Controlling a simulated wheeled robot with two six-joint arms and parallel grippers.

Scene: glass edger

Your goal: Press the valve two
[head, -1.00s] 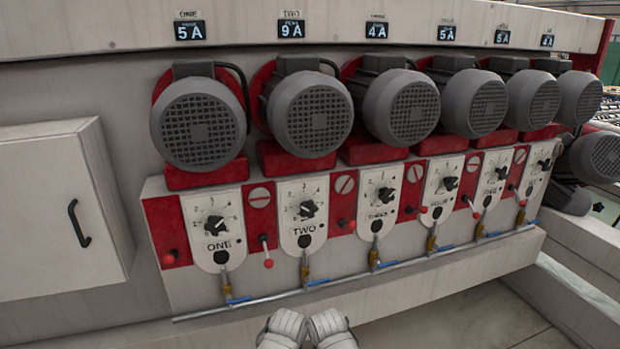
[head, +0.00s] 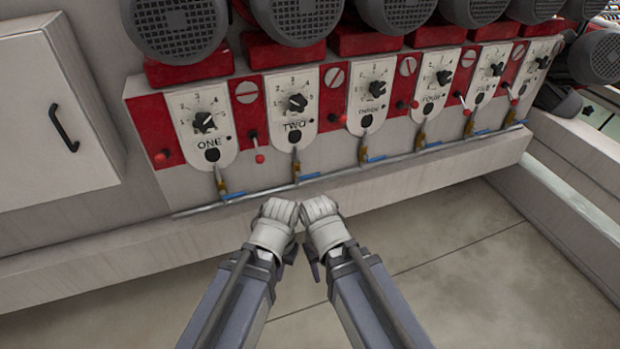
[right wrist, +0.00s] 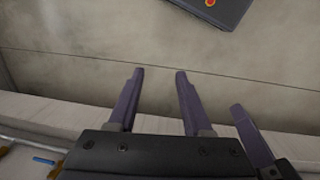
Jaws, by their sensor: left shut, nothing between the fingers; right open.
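Valve two is a small brass valve with a blue handle (head: 309,177), on the pipe below the white dial panel marked TWO (head: 290,110). My left gripper (head: 291,252) shows as a small dark part under its white wrist, shut and empty. It is below and in front of valve two, apart from it. My right gripper (head: 313,266) is beside it, largely hidden by its arm. In the right wrist view the right gripper (right wrist: 160,72) is open and empty, with two dark fingers apart above the floor. Neither gripper touches a valve.
More valves with blue handles line the pipe, under panels ONE (head: 207,128) and THREE (head: 369,95) among others. A pale ledge (head: 120,240) runs below them. A red-knobbed lever (head: 259,158) stands left of panel TWO. The floor (head: 450,270) in front is clear.

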